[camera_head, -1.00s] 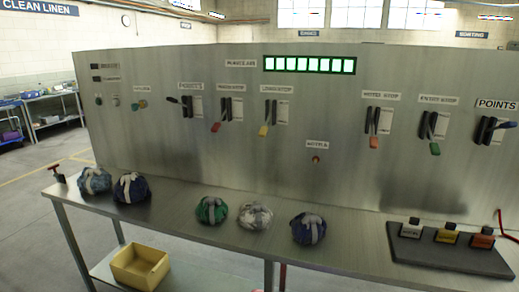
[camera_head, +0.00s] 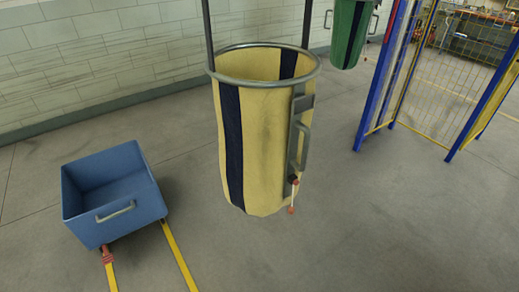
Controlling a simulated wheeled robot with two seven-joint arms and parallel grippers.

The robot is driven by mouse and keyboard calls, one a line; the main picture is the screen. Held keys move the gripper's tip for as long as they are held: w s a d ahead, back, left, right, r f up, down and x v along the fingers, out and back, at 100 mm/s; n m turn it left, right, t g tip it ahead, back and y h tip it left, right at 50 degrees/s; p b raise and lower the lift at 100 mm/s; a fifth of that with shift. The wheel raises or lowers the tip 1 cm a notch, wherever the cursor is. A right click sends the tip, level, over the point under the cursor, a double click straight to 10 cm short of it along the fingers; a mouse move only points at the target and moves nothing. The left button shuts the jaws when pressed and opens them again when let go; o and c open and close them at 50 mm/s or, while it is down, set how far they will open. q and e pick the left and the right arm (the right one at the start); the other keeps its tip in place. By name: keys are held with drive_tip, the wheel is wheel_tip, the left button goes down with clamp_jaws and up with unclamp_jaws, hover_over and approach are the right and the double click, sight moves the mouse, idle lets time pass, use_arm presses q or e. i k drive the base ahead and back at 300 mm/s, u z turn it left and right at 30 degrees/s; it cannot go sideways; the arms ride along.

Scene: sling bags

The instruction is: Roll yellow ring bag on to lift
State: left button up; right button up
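The yellow ring bag (camera_head: 265,140) hangs upright in the middle of the head view. It has dark blue vertical stripes and a round grey metal ring (camera_head: 262,82) at its open top. Two dark hanger bars (camera_head: 208,35) rise from the ring and leave the top of the picture. A grey handle bracket (camera_head: 301,145) is on its right side, with a small red-tipped cord below it. The bag's bottom appears to be a little above the floor. No lift can be made out for certain. Neither gripper is in view.
A blue tub (camera_head: 112,190) with a grey handle stands at the left, by yellow floor strips (camera_head: 178,255). A green bag (camera_head: 350,35) hangs at the back. A blue-posted yellow mesh frame (camera_head: 440,75) stands at the right. The floor between is clear.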

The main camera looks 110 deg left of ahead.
sight(264, 92)
drive_tip(key=u, duration=3.25)
drive_tip(key=k, duration=0.3)
drive_tip(key=u, duration=0.9)
drive_tip(key=i, duration=0.9)
drive_tip(key=z, duration=0.5)
